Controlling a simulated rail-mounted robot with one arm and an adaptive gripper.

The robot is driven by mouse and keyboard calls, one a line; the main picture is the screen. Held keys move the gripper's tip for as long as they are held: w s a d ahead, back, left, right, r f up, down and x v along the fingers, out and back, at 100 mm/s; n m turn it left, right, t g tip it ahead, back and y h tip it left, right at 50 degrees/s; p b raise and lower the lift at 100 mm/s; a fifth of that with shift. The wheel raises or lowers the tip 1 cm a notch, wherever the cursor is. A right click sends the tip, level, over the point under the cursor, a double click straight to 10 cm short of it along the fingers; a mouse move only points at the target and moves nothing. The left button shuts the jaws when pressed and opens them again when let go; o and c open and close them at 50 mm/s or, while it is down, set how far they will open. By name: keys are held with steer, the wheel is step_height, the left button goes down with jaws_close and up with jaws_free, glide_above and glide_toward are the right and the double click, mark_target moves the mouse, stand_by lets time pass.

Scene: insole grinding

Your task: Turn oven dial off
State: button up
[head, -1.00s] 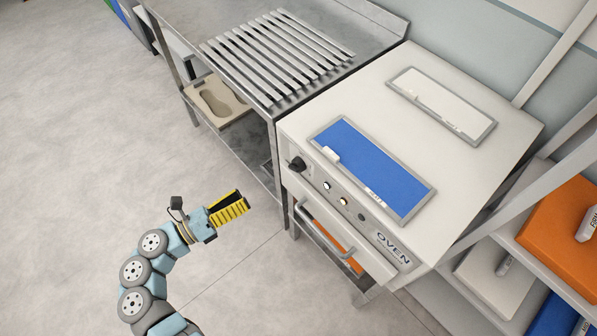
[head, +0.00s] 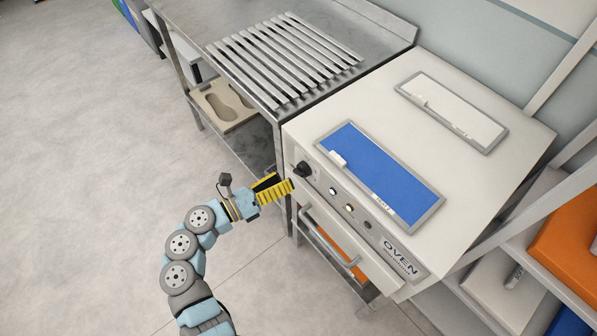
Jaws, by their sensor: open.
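The oven (head: 470,80) is a white box with a front panel marked OVEN. Its black dial (head: 302,169) sits at the left end of that panel, beside small round buttons. My gripper (head: 284,187), with yellow ribbed fingers, is open just in front of the panel's left end. Its tips are close to the dial, slightly below and left of it in the picture. I cannot tell whether they touch the oven front.
An oven handle (head: 335,252) juts out below the panel. A metal table (head: 375,35) with a slatted rack (head: 285,60) stands left of the oven, with a beige insole mould (head: 226,103) on its lower shelf. A shelf with an orange block (head: 565,235) is at right. Open floor lies left.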

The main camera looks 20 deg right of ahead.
mark_target(297, 174)
steer(key=shift+w+d, duration=0.15)
steer(key=shift+d, duration=0.75)
steer(key=shift+w+d, duration=0.2)
steer(key=shift+d, duration=0.7)
steer(key=shift+w+d, duration=0.15)
steer(key=shift+d, duration=0.75)
steer(key=c, duration=1.2)
